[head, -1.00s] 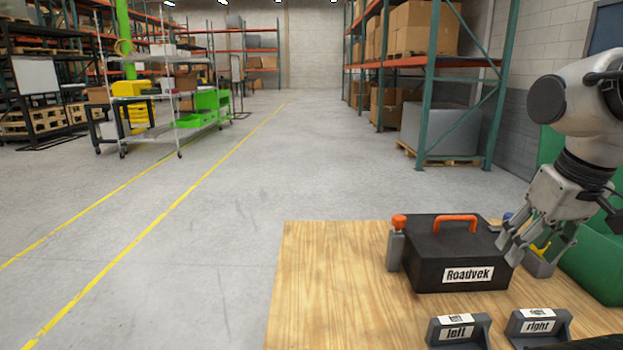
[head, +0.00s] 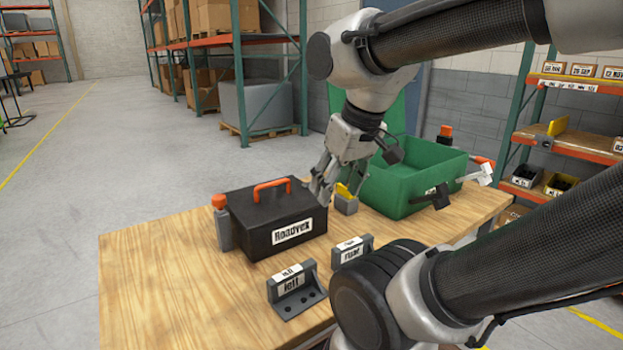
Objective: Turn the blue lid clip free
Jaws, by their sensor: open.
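A black box (head: 258,232) labelled "Roadvek" with an orange handle (head: 271,188) stands on the wooden table. An orange-topped clip (head: 218,202) on a grey post is at its left end. My gripper (head: 321,192) is open, pointing down at the right end of the box. I see no blue clip now; the gripper and the box's right end cover that spot. I cannot tell whether the fingers touch anything.
A grey block with a yellow part (head: 346,200) stands just right of my gripper. A green bin (head: 400,196) is behind it. Two grey brackets, left (head: 291,290) and right (head: 350,252), stand in front of the box. The table's left side (head: 150,270) is clear.

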